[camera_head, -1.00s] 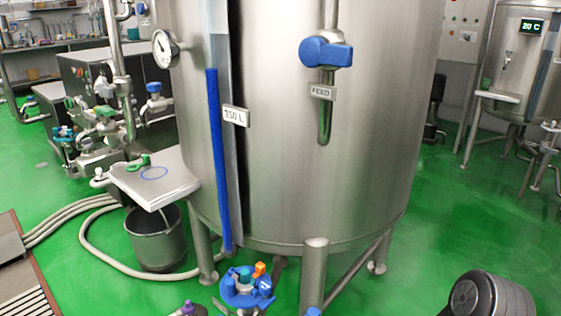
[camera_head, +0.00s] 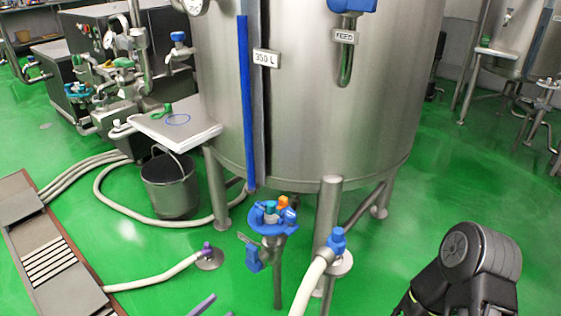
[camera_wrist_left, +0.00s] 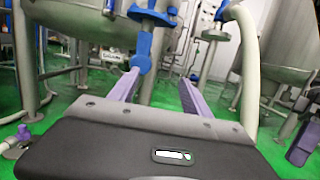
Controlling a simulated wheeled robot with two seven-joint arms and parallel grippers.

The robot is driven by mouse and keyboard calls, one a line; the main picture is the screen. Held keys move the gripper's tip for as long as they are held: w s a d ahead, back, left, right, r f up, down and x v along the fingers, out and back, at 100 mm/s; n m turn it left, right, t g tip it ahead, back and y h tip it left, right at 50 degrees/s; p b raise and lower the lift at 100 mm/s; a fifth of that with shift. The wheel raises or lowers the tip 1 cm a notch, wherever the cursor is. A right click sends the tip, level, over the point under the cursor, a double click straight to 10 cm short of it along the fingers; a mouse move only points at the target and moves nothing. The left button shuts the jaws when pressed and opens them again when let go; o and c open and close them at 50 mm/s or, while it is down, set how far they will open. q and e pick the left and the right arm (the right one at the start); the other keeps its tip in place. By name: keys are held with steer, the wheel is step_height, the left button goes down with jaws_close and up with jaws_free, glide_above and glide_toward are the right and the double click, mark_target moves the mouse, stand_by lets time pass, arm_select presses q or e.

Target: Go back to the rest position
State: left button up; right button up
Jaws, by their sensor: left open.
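My left gripper (camera_head: 218,306) barely shows at the bottom edge of the head view, with only purple-grey fingertips in sight. In the left wrist view its two purple fingers (camera_wrist_left: 160,95) stand apart, open, with nothing held between them. A blue fitting (camera_wrist_left: 141,50) shows beyond the left finger there; I cannot tell the distance. A pale hose (camera_wrist_left: 248,75) rises past the right finger. In the head view a dark rounded link of my arm (camera_head: 480,255) shows at the lower right.
The steel tank (camera_head: 310,100) stands on legs ahead, with a blue valve cluster (camera_head: 270,216) below it. A blue-ended hose (camera_head: 312,283) and a purple-ended hose (camera_head: 155,276) are near. A bucket (camera_head: 172,186) and floor drain (camera_head: 50,250) lie left.

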arm_select(q)
steer(key=s+d+f+m+g, duration=0.6)
steer(key=s+d+f+g, duration=0.2)
steer(key=s+d+f, duration=0.15)
steer(key=s+f+m+g+y, duration=0.3)
steer(key=s+m+g, duration=0.15)
steer(key=s, duration=0.25)
steer(key=s+f+m+g+y, duration=0.3)
steer(key=s+m+y, duration=0.15)
steer(key=s, duration=0.25)
step_height(320, 180, up, 26)
steer(key=w+m+t+y+p, duration=0.1)
steer(key=m+t+y+p, duration=0.1)
steer(key=m+p, duration=0.8)
steer(key=p, duration=0.9)
steer(key=shift+d+f+y, duration=0.15)
steer(key=shift+d+y, duration=0.2)
